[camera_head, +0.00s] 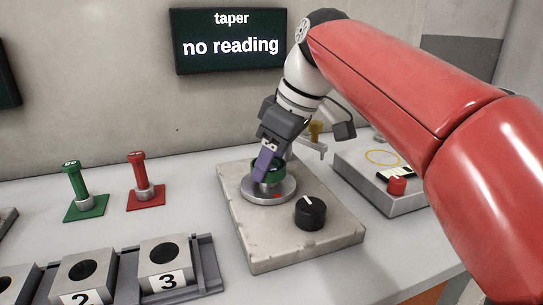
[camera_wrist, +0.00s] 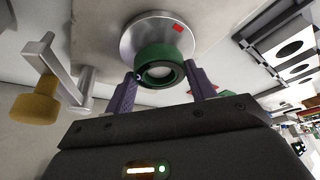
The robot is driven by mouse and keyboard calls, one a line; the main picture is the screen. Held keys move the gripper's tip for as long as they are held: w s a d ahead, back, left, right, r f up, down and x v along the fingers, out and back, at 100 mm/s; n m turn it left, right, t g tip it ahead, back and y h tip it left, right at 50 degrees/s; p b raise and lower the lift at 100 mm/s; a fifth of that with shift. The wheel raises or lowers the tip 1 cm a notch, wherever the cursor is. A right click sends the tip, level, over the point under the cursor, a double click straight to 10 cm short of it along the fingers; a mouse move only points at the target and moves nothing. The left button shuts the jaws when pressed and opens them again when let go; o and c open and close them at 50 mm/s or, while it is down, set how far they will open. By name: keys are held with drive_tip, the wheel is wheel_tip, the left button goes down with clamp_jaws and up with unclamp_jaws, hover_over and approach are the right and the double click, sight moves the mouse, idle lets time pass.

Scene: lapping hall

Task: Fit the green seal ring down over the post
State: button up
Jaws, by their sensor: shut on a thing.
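The green seal ring (camera_head: 268,166) is low over a round silver disc (camera_head: 284,194) on a grey stone-like block. In the wrist view the ring (camera_wrist: 152,52) lies in front of the disc (camera_wrist: 128,38), between the purple fingertips. My gripper (camera_head: 265,166) points down at it and is shut on the ring; it also shows in the wrist view (camera_wrist: 161,76). A pale round surface shows through the ring's opening, perhaps the post's top. The ring and gripper hide the rest of the post, so I cannot tell how far down the ring sits.
A black knob (camera_head: 310,211) stands on the block's (camera_head: 344,231) front right. A brass-knobbed arm (camera_wrist: 36,105) is close behind the gripper. A unit with a red button (camera_head: 397,185) stands right. Green (camera_head: 79,185) and red (camera_head: 141,180) upright gauges and numbered blocks (camera_head: 165,262) stand left.

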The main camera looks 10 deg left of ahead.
drive_tip(key=o, duration=1.1)
drive_tip(key=p+v, duration=0.2)
drive_tip(key=v, duration=0.5)
drive_tip(key=shift+s+d+r, duration=0.1)
drive_tip(key=shift+d+r, duration=0.1)
drive_tip(key=shift+r, duration=0.15)
drive_tip(key=shift+s, duration=0.1)
